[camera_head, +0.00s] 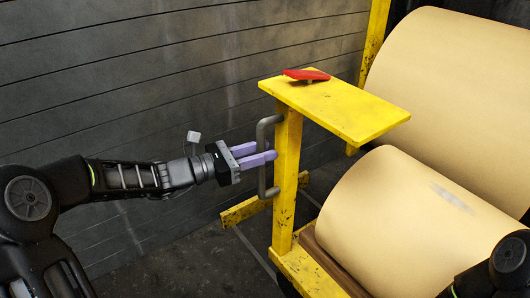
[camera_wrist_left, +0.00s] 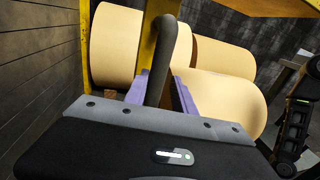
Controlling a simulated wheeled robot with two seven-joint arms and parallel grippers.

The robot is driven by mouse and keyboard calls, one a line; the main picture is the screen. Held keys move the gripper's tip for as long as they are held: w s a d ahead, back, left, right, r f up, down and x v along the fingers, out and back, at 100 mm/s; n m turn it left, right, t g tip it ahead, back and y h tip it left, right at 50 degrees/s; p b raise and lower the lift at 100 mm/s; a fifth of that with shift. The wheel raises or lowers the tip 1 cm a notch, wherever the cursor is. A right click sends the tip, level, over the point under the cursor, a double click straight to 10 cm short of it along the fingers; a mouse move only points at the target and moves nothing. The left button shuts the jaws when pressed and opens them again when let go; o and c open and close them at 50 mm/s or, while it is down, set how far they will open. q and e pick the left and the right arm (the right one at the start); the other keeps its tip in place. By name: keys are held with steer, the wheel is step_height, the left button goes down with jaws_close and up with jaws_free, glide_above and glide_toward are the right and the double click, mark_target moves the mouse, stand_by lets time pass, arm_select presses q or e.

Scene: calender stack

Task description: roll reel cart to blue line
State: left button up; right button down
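The reel cart has a yellow frame (camera_head: 287,180) with a flat yellow top plate (camera_head: 345,105) and carries a big tan reel (camera_head: 400,225). A grey vertical bar handle (camera_head: 262,135) is fixed to its post. My left gripper (camera_head: 262,154) is at the handle, its purple fingers on either side of the bar. In the left wrist view the handle (camera_wrist_left: 168,55) passes between the fingers, with a gap toward the right finger, so the gripper looks open. My right gripper is out of view; only part of that arm shows. I see no blue line.
A red piece (camera_head: 306,75) sits on the top plate. A larger tan roll (camera_head: 455,90) stands behind the cart by a yellow upright (camera_head: 374,45). A dark panelled wall (camera_head: 150,70) runs behind my left arm. Dark floor (camera_head: 190,255) shows left of the cart.

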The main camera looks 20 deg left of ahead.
arm_select(q)
steer(key=o, duration=0.3)
steer(key=shift+s+d, duration=0.15)
steer(key=shift+d, duration=0.15)
steer(key=p+v, duration=0.2)
steer(key=v, duration=0.6)
